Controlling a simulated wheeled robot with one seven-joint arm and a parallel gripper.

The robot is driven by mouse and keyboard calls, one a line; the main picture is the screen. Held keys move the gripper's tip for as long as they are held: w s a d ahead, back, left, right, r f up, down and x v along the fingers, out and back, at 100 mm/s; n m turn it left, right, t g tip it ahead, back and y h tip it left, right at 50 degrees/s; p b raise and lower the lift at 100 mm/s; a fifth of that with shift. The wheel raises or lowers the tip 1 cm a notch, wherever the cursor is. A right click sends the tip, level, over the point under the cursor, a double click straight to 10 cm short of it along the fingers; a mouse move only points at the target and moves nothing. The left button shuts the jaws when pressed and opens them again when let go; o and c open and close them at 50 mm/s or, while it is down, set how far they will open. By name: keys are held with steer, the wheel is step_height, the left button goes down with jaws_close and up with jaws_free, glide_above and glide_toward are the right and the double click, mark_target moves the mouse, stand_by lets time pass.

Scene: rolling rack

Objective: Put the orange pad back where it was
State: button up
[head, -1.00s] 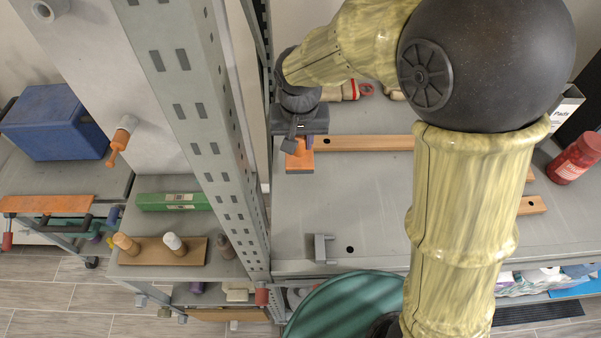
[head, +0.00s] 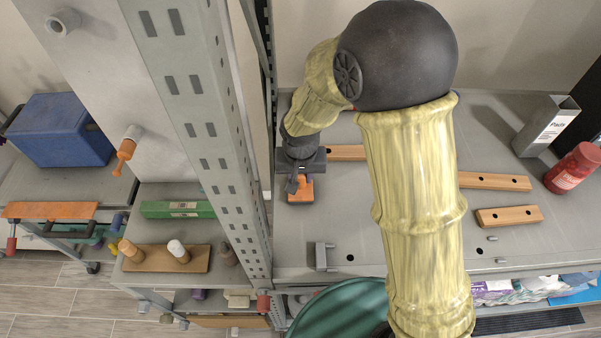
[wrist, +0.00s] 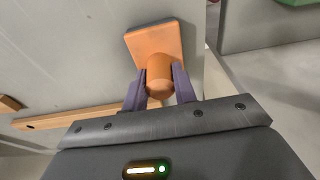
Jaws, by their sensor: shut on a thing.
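The orange pad (head: 300,194) is a flat square plate with a round knob-like handle. It is at the left end of the grey worktop in the head view, near the rack's upright. In the wrist view the pad (wrist: 150,42) shows with its handle toward me. My gripper (wrist: 160,84) is shut on the handle, with one purple finger on each side. In the head view my gripper (head: 298,180) is above the pad and partly hides it. I cannot tell whether the pad touches the worktop or hangs just above it.
The grey worktop (head: 315,228) is clear just in front of the pad, up to a small metal bracket (head: 321,256). A wooden strip (head: 346,153) lies behind it. The perforated upright (head: 225,165) stands close left.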

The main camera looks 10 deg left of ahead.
mark_target(301, 191)
steer(key=shift+f, duration=0.15)
steer(key=o, duration=1)
steer(key=r, duration=0.4)
steer(key=s+r+b, duration=0.1)
steer(key=r, duration=0.7)
steer(key=shift+s+d+r+b, duration=0.1)
steer(key=shift+s+d+b, duration=0.15)
steer(key=shift+s+b, duration=0.15)
